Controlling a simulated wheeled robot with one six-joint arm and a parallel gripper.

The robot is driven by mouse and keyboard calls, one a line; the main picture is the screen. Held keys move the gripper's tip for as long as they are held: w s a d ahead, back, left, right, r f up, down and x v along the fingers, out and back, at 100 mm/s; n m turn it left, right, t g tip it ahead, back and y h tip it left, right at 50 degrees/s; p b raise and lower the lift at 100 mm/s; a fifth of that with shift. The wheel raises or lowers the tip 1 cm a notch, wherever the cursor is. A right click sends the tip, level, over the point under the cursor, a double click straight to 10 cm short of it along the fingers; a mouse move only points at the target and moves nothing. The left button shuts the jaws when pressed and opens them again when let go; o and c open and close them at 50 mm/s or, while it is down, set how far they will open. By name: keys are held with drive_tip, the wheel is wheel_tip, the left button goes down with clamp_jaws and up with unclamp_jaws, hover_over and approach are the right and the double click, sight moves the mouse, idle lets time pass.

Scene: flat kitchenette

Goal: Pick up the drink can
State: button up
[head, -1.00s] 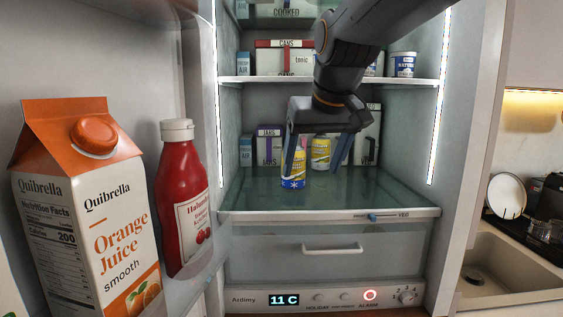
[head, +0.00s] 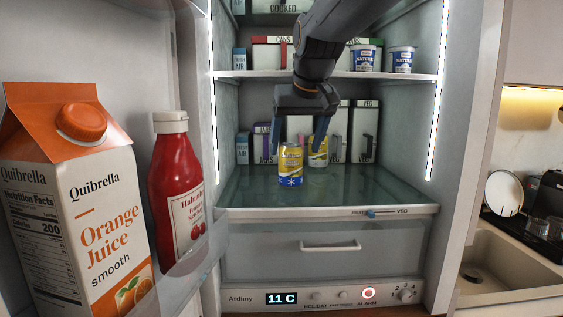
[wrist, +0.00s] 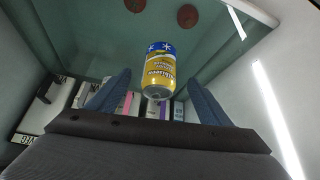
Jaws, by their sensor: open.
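A yellow and blue drink can (head: 290,168) stands upright near the front of the fridge's glass shelf. In the wrist view the can (wrist: 159,72) shows between the finger lines, beyond the fingertips. A second, similar yellow can (head: 318,153) stands just behind and to the right. My gripper (head: 298,146) is open and empty, fingers pointing down. In the head view the left finger is close to the front can's left edge, and the right finger overlaps the second can's right side. I cannot tell whether either finger touches a can.
Several boxes and packs (head: 362,132) line the back of this shelf. The shelf above holds tubs (head: 401,60) and cartons. On the left, the open door holds an orange juice carton (head: 85,200) and a red ketchup bottle (head: 178,185). The shelf's right part is clear.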

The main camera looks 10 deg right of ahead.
sight(292, 145)
drive_tip(key=shift+w+p, duration=0.35)
drive_tip(key=shift+w, duration=0.7)
drive_tip(key=p+x, duration=0.1)
drive_tip(key=x, duration=0.4)
drive_tip(key=shift+p, duration=0.3)
drive_tip(key=c, duration=1.4)
drive_tip(key=shift+r+p, duration=0.35)
drive_tip(key=shift+r, duration=0.05)
